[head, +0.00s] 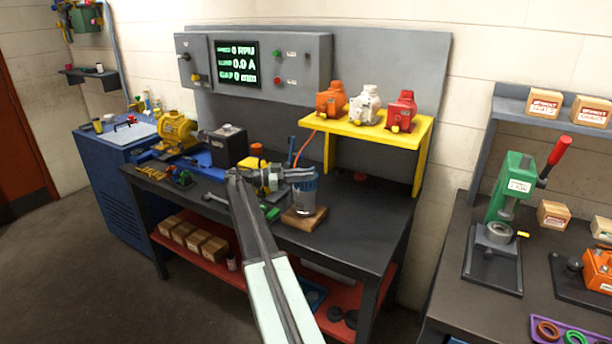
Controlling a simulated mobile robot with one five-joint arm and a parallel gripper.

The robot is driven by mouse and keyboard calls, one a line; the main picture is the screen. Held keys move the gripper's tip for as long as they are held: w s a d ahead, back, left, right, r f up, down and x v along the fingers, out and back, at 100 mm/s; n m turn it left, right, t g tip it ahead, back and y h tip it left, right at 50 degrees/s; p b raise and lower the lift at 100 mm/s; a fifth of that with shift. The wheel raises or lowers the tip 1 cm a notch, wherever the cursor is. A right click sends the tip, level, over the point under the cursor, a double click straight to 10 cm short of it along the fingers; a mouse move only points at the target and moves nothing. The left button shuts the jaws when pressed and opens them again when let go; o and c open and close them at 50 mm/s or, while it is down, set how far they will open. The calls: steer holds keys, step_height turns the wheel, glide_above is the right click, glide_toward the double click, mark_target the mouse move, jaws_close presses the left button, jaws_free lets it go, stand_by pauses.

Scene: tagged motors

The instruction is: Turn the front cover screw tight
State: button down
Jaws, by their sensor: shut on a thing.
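A grey cylindrical motor body (304,198) stands upright on a wooden block (303,218) near the front right of the dark workbench. A blue band shows near its top. My arm reaches in from the bottom of the view. My gripper (302,174) is at the top of the motor, with its fingers shut and lying across the upper edge. It seems to be shut on the front cover screw, but the fingers hide the screw and the cover's face. How far the screw sits in cannot be seen.
The dark workbench (345,225) is clear right of the motor. A yellow shelf (375,128) with three small motors stands behind. A yellow motor (177,134), a black box (228,145) and tools lie to the left. A green press (512,190) stands on another bench at right.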

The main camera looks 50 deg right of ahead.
steer(key=shift+w+r+m+g+y, duration=0.15)
steer(key=shift+w+m+g+y, duration=0.05)
steer(key=shift+m+g+y, duration=0.8)
steer(key=shift+g, duration=0.3)
steer(key=c, duration=1.4)
jaws_free()
steer(key=shift+s, duration=0.1)
